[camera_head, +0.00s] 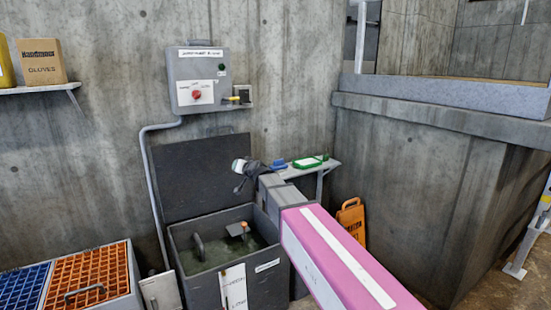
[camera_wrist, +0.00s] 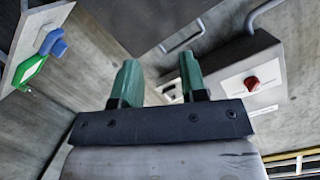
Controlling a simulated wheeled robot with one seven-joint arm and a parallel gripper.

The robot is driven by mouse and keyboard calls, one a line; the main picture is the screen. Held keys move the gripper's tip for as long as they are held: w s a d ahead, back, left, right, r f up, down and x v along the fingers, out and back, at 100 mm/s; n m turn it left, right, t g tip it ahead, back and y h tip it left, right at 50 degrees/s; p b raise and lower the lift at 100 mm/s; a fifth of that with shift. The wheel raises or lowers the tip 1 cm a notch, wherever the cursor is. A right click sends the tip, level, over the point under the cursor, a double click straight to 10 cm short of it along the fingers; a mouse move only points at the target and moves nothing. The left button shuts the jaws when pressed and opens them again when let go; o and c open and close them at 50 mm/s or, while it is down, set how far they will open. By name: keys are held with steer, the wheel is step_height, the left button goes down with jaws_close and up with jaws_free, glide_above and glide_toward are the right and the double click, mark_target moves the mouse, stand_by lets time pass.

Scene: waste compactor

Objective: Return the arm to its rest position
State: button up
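My gripper (camera_wrist: 158,82) shows in the wrist view with its two green fingers apart and nothing between them. In the head view my pink, white and grey arm stretches out from the lower right. Its dark end (camera_head: 243,178) hangs in the air above the open grey bin (camera_head: 208,224), in front of the raised dark lid (camera_head: 190,178). The arm hides part of the bin's right side and part of the wall shelf.
A control box (camera_head: 198,75) with a red knob hangs above the lid. A small shelf (camera_head: 308,170) at right holds a green item (camera_head: 310,162) and a blue item (camera_head: 279,164). An orange sign (camera_head: 352,220) stands beside my arm. Blue and orange grates (camera_head: 85,278) lie at lower left.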

steer(key=s+d+f+g+h, duration=0.2)
steer(key=s+d+f+g, duration=0.3)
steer(key=d+f, duration=0.7)
steer(key=s+d+f+g+h, duration=0.3)
steer(key=s+d+f+g, duration=0.1)
steer(key=s+d+f, duration=0.5)
steer(key=s+d+f+m+g+h, duration=0.1)
steer(key=s+d+f+g+h, duration=0.2)
steer(key=s+d+f, duration=0.6)
steer(key=s+d+g, duration=0.1)
steer(key=s+d, duration=0.4)
steer(key=s, duration=0.1)
steer(key=shift+s+f, duration=0.25)
steer(key=shift+s, duration=0.1)
